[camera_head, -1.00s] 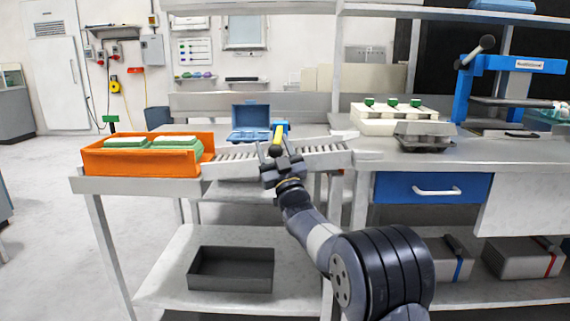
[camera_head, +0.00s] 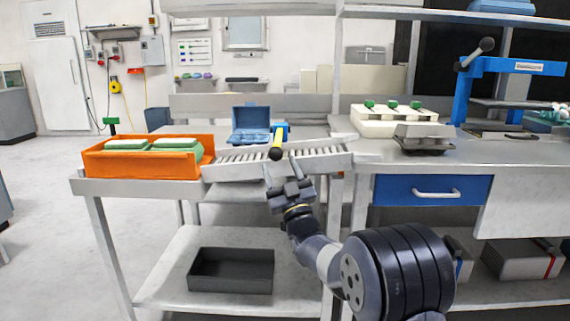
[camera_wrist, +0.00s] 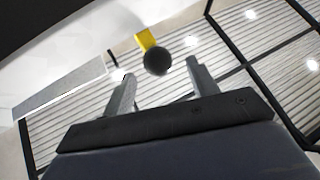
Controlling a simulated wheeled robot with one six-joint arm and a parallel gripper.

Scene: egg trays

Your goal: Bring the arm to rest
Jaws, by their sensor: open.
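My gripper (camera_head: 281,172) is open in the head view, its two fingers pointing up in front of the roller conveyor's front edge. Nothing shows between the fingers. The wrist view shows my gripper (camera_wrist: 160,88) with its fingers apart, facing the ceiling. A yellow handle with a black ball knob (camera_head: 276,152) stands just beyond the fingertips in the head view. The knob also shows in the wrist view (camera_wrist: 157,61), between and past the fingers. My arm reaches up from the lower right.
A roller conveyor (camera_head: 320,158) crosses the bench. A white tray (camera_head: 372,124) and grey egg carton (camera_head: 425,143) stand right. A dark bin (camera_head: 231,283) sits on the lower shelf.

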